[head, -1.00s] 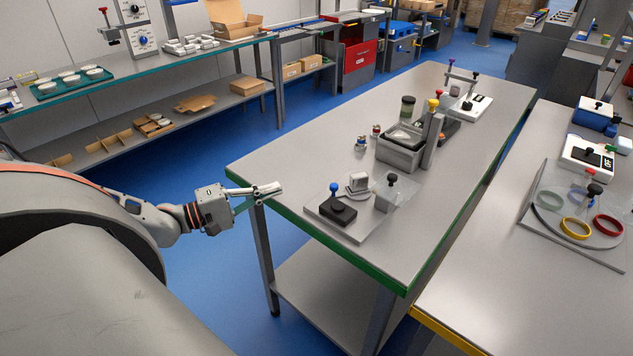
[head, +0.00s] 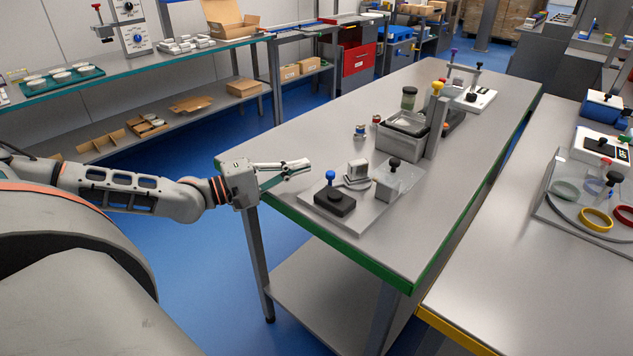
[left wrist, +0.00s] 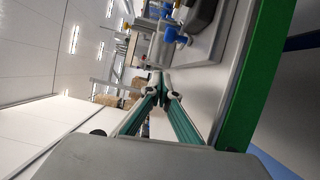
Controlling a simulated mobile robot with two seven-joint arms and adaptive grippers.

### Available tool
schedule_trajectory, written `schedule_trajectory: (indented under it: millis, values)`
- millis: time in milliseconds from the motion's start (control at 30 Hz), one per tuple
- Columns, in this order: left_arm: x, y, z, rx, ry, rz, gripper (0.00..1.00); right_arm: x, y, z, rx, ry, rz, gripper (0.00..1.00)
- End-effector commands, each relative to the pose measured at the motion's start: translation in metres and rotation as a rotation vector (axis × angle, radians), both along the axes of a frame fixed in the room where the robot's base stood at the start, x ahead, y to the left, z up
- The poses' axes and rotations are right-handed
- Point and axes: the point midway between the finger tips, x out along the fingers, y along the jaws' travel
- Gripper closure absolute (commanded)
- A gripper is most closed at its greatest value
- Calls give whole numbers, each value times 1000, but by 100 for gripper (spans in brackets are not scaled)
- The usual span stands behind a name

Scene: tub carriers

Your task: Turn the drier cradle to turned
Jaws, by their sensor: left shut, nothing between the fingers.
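On the near end of the green-edged table is a grey plate (head: 372,208). I cannot tell for sure which of these is the drier cradle. My left gripper (head: 307,166) is shut and empty, just left of the plate and apart from the blue knob. In the left wrist view the shut fingertips (left wrist: 165,90) point toward the blue knob (left wrist: 173,34). My right gripper is not in view.
Behind the plate stand a grey tub (head: 400,140) and a post with a yellow knob (head: 437,88). Small bottles stand left of the tub. A second table (head: 480,290) lies to the right with rings on a clear plate. The table's near left corner is clear.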

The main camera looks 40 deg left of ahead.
Motion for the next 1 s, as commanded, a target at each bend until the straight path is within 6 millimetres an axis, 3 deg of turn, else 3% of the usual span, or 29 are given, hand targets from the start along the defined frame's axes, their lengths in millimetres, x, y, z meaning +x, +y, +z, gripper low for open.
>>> schedule_trajectory:
  millis: [67,200,400,833,1000]
  values:
    - [8,-5,-9,0,8,-2,100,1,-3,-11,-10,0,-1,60]
    - [2,-27,0,-6,3,-3,100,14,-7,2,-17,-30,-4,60]
    - [-1,-39,2,-1,1,1,100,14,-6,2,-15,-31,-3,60]
    - [-2,-43,2,2,1,0,100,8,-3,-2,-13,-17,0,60]
    - [-2,-38,8,0,-8,29,100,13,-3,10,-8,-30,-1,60]
